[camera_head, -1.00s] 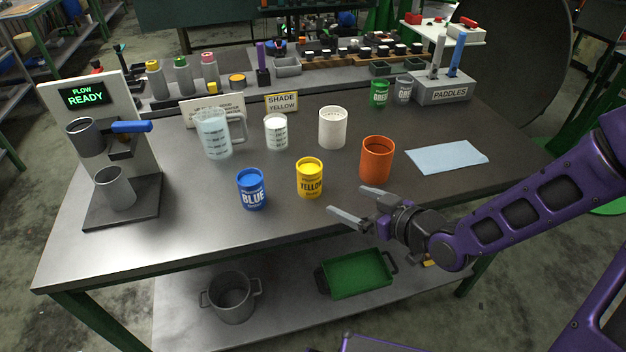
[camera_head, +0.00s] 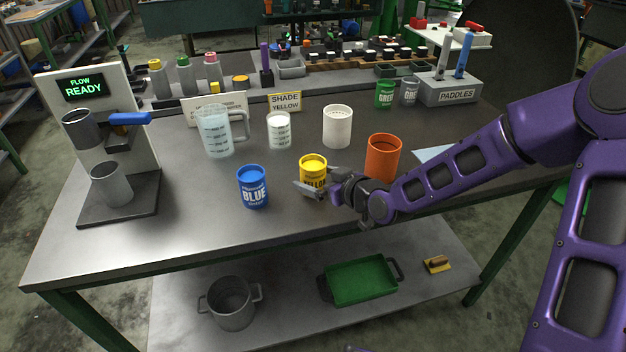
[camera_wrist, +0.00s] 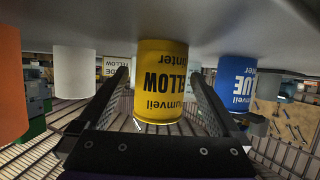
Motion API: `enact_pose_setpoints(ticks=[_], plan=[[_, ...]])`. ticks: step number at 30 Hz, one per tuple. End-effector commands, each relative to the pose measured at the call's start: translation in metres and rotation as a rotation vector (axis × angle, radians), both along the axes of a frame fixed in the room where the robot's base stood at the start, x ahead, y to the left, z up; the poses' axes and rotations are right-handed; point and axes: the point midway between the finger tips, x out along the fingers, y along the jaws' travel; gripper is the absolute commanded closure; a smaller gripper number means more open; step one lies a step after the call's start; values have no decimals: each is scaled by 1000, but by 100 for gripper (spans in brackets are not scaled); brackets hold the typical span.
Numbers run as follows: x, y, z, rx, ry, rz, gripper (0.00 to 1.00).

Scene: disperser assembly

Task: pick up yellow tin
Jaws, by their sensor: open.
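The yellow tin (camera_head: 313,166) stands upright on the dark table, between the blue tin (camera_head: 252,187) and the orange cup (camera_head: 382,157). My gripper (camera_head: 308,190) is open at the near side of the yellow tin and hides its lower part in the head view. In the wrist view, which is upside down, the yellow tin (camera_wrist: 161,80) shows between the two fingers of my gripper (camera_wrist: 165,100). I cannot tell how deep the tin sits between them. The blue tin (camera_wrist: 236,88) also shows on the right there.
A white cup (camera_head: 337,127), a measuring jug (camera_head: 216,132) and a smaller beaker (camera_head: 279,131) stand behind the yellow tin. The flow stand (camera_head: 117,200) is at the left. The table front (camera_head: 180,240) is clear.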

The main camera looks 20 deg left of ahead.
Motion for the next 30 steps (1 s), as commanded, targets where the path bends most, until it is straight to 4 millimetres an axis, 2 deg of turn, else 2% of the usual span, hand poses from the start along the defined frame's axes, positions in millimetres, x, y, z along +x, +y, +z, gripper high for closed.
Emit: enact_pose_setpoints(ticks=[3, 11, 14, 28, 30], plan=[[6, 10, -7, 1, 3, 1, 0], [9, 13, -7, -1, 1, 0, 0], [9, 13, -7, -1, 1, 0, 14], [8, 12, -7, -1, 1, 0, 99], [9, 13, -7, 1, -1, 0, 100]])
